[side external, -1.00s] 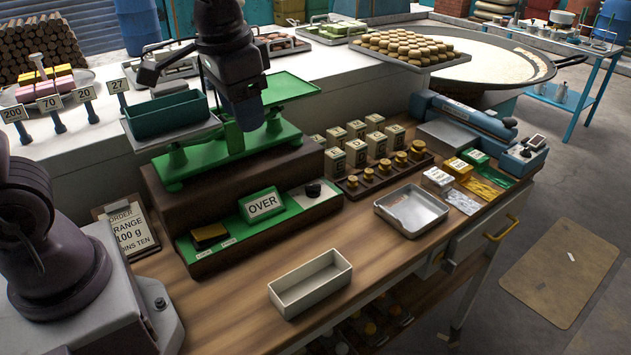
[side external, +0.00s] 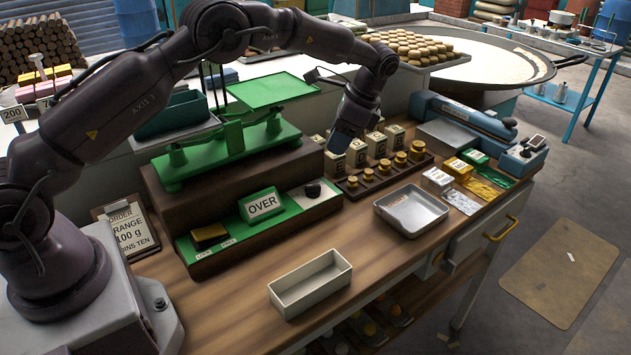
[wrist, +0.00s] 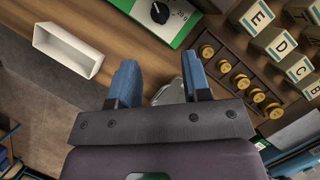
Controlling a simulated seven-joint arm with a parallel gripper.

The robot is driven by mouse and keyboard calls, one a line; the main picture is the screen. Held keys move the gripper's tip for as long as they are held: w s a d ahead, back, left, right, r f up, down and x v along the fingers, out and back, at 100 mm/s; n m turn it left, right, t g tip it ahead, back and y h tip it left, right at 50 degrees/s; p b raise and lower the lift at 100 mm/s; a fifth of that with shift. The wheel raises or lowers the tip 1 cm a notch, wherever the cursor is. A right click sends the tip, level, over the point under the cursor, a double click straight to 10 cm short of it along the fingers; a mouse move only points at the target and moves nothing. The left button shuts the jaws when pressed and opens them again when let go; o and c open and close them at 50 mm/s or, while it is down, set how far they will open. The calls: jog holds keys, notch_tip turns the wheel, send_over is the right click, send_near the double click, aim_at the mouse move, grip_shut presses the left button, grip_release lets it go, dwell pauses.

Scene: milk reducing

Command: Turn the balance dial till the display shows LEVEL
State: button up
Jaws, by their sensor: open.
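The display (side external: 262,205) on the green and dark scale base reads OVER. The balance dial (side external: 313,190) is a black knob on the pale right end of that base. In the wrist view the dial (wrist: 160,12) is at the top centre with a white pointer mark. My gripper (side external: 338,148) hangs above and a little right of the dial, in front of the lettered blocks, apart from it. In the wrist view the two blue fingers of my gripper (wrist: 161,85) are spread with nothing held between them. The green balance (side external: 235,140) stands behind the display.
Lettered blocks (side external: 357,153) and a rack of brass weights (side external: 385,172) stand right of the dial. A metal tray (side external: 411,228) and an empty white box (side external: 310,300) are in front. An order card (side external: 127,230) stands at left. Bare wood lies between box and base.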

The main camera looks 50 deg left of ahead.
aim_at(314, 185)
jog(key=x, duration=1.2)
jog(key=shift+f, duration=0.3)
